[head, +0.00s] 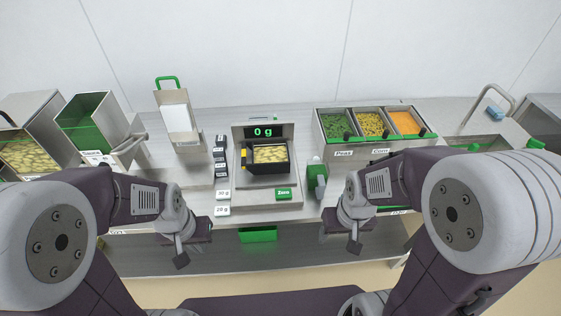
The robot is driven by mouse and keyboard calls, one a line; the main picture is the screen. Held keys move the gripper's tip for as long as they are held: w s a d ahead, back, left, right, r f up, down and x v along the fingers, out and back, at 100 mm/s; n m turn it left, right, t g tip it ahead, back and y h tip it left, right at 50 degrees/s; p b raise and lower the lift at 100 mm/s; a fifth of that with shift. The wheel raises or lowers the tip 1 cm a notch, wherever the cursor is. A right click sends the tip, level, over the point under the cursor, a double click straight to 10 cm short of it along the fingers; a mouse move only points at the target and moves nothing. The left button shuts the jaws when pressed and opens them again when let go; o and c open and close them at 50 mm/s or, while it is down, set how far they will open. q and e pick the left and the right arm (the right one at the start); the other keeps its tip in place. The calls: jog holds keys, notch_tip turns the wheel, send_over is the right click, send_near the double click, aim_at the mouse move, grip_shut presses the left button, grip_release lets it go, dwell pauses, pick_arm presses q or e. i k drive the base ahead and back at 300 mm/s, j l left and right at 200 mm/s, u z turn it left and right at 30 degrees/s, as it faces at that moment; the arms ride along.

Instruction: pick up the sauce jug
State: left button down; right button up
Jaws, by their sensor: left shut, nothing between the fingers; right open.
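A steel bin with a green inside (88,115) stands at the left, with a small label that seems to read "Sauce" (97,154) at its front. A grey handle-like part (131,144) shows beside it. A small green and grey thing (317,178) stands right of the scale. I cannot tell for sure which of these is the sauce jug. My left gripper (181,258) is shut and empty, in front of the counter's left part. My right gripper (354,246) is open and empty, in front of the counter right of the scale. Both are apart from these things.
The scale (265,132) reads 0 g and bears a black tray (266,167) with pale yellow food. Bins of peas (337,125), corn (371,124) and orange food (405,122) stand at the back right.

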aim_at(317, 174)
jog(key=i+j, duration=0.1)
jog(key=j, duration=0.55)
jog(key=i+j+z, duration=0.15)
jog(key=j, duration=0.45)
jog(key=l, duration=0.55)
